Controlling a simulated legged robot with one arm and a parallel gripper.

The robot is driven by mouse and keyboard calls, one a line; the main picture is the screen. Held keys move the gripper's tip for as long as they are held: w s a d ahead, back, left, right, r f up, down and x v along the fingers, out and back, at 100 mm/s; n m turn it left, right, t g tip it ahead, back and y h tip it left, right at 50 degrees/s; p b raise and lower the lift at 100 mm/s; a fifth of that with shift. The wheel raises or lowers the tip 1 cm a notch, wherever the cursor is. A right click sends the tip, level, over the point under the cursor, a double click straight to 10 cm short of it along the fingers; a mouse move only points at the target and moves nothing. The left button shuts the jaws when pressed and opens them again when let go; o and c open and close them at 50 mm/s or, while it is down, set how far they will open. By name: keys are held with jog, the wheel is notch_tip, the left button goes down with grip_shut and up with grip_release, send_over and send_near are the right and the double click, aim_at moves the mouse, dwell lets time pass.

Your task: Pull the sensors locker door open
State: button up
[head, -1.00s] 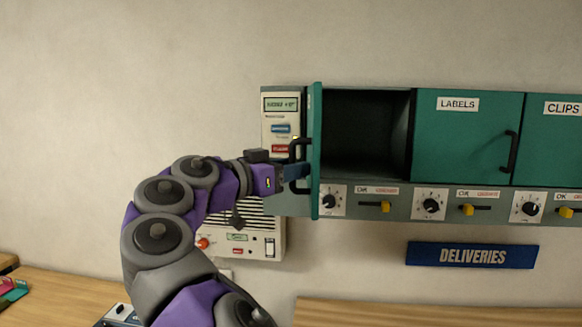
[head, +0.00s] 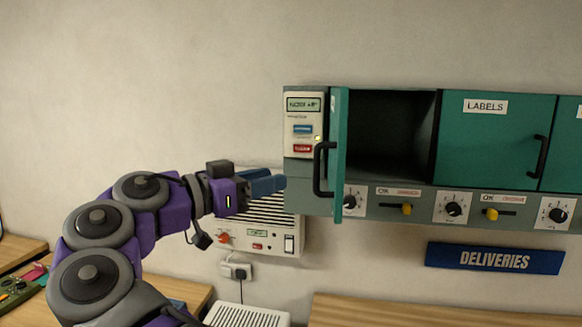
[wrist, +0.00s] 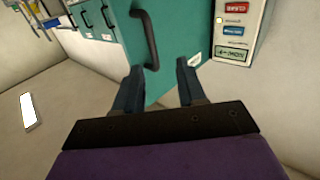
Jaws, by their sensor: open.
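The leftmost locker door (head: 338,150) is teal and stands swung open, seen nearly edge-on, with the dark locker interior (head: 392,135) showing to its right. Its label cannot be read in the head view. Its black handle (head: 320,170) faces left; in the wrist view the handle (wrist: 148,38) lies ahead of the fingers on the teal door (wrist: 180,45). My gripper (head: 282,182) is left of the handle and apart from it. In the wrist view my gripper (wrist: 158,75) has its two fingers spread, with nothing between them.
A control panel (head: 303,120) with buttons is left of the open locker. The closed LABELS door (head: 495,145) is to its right, above a row of dials and yellow sliders. A vented white unit (head: 265,238) hangs below. Bare wall lies left; wooden counters (head: 430,312) run below.

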jog(key=p+v, duration=0.2)
jog(key=v, duration=0.4)
jog(key=shift+s+a, duration=0.2)
